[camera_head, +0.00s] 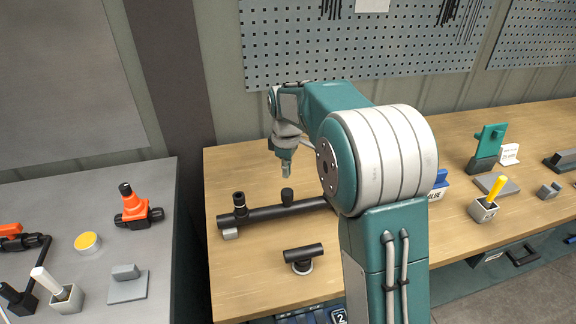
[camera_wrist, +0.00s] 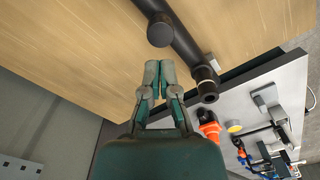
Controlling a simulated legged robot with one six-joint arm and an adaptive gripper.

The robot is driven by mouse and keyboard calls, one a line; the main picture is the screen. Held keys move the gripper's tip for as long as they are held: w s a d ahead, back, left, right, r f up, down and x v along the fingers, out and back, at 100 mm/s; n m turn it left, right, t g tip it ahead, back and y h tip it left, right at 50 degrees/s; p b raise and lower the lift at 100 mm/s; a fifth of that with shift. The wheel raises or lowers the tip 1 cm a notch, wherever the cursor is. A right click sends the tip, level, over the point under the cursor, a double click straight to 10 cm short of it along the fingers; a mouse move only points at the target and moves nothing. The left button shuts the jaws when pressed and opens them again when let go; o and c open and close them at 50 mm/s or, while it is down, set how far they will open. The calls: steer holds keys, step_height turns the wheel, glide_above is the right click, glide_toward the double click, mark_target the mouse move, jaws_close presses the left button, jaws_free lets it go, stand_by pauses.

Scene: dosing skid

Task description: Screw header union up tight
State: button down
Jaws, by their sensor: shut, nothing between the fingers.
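The black header pipe (camera_head: 265,213) lies along the wooden bench, with its right part hidden behind my arm. A ringed upright fitting (camera_head: 239,203) stands near its left end, and a shorter round-topped stub (camera_head: 287,196) stands further right. I cannot tell which is the union, or how tight any joint is. In the wrist view the stub (camera_wrist: 160,31) and the ringed fitting (camera_wrist: 206,88) rise from the pipe. My gripper (camera_head: 286,172) hangs above the stub, apart from it. Its fingertips (camera_wrist: 158,74) are together and empty.
A black T-shaped piece (camera_head: 303,253) stands at the bench front. A grey table (camera_head: 100,225) on the left holds an orange valve (camera_head: 135,208) and a yellow-topped disc (camera_head: 87,242). A yellow-handled tool (camera_head: 494,189) stands on the right. A pegboard (camera_head: 300,50) backs the bench.

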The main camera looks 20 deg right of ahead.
mark_target(287, 192)
steer(key=shift+f, duration=2.7)
steer(key=shift+f, duration=0.45)
step_height(287, 192, up, 15)
steer(key=shift+f, duration=0.1)
step_height(287, 192, down, 14)
steer(key=shift+r, duration=0.1)
steer(key=shift+f, duration=0.5)
